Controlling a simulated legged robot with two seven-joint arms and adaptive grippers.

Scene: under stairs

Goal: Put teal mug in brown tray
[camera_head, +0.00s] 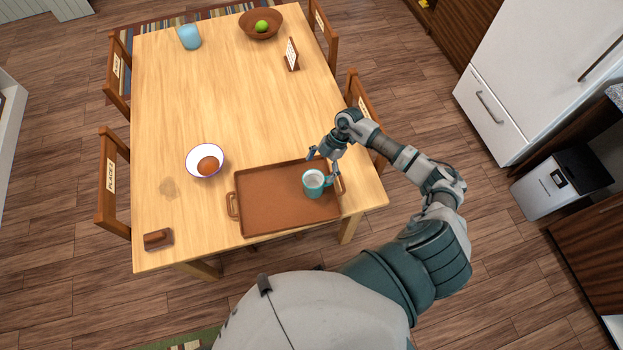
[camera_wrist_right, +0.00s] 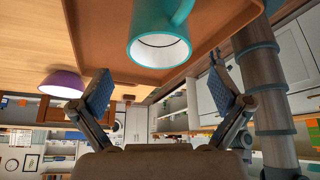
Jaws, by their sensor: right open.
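The teal mug (camera_head: 314,184) stands upright in the right part of the brown tray (camera_head: 262,222), with its handle toward the right. The tray lies on the wooden table near its front edge. My right gripper (camera_head: 324,162) is open and empty, just behind the mug and over the tray's far right side. In the right wrist view the mug (camera_wrist_right: 160,40) shows upside down, beyond the open fingers (camera_wrist_right: 160,85) and not between them. A gap shows between the fingers and the mug. My left gripper is not in view.
A white bowl (camera_head: 194,163) with a brown round item (camera_head: 208,165) stands left of the tray. A small brown block (camera_head: 158,239) lies at the front left corner. A blue cup (camera_head: 190,38), a brown bowl (camera_head: 250,28) with a green fruit and a small sign (camera_head: 291,54) stand at the back. The table's middle is clear.

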